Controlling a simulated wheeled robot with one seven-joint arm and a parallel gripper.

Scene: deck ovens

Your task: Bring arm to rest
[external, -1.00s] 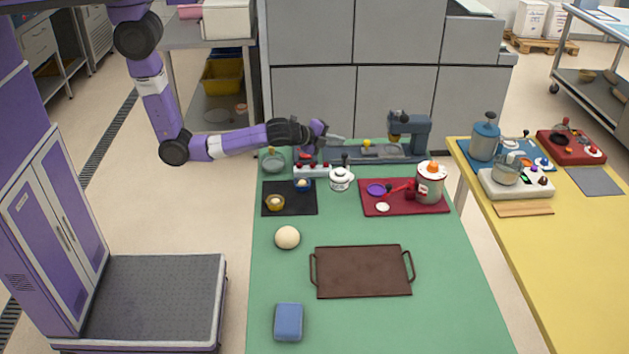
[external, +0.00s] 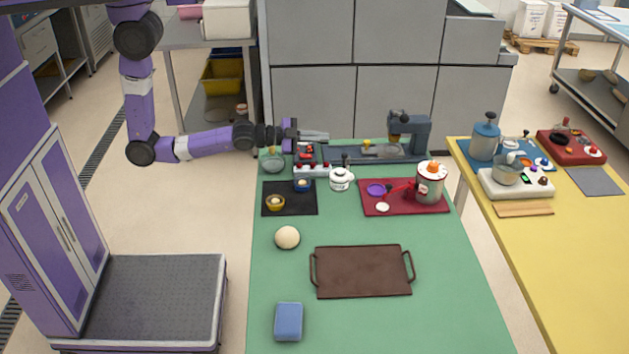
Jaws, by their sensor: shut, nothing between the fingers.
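My purple and black arm (external: 205,144) reaches in from the left in the external view, bent at a low elbow, with its forearm nearly level. My gripper (external: 322,136) is at the far left end of the green table (external: 455,310), in front of the grey oven fronts. It points right. Its grey fingers are shut with nothing in them. It appears above the machine with red parts; the exact height over it cannot be told.
Near the gripper are a glass bowl (external: 273,160), a white pot (external: 341,179), a black mat (external: 268,208) and a dark machine (external: 410,133). A red tray (external: 430,208), a dough ball (external: 287,237), a brown tray (external: 362,270) and a blue block (external: 288,321) lie nearer. The front right is clear.

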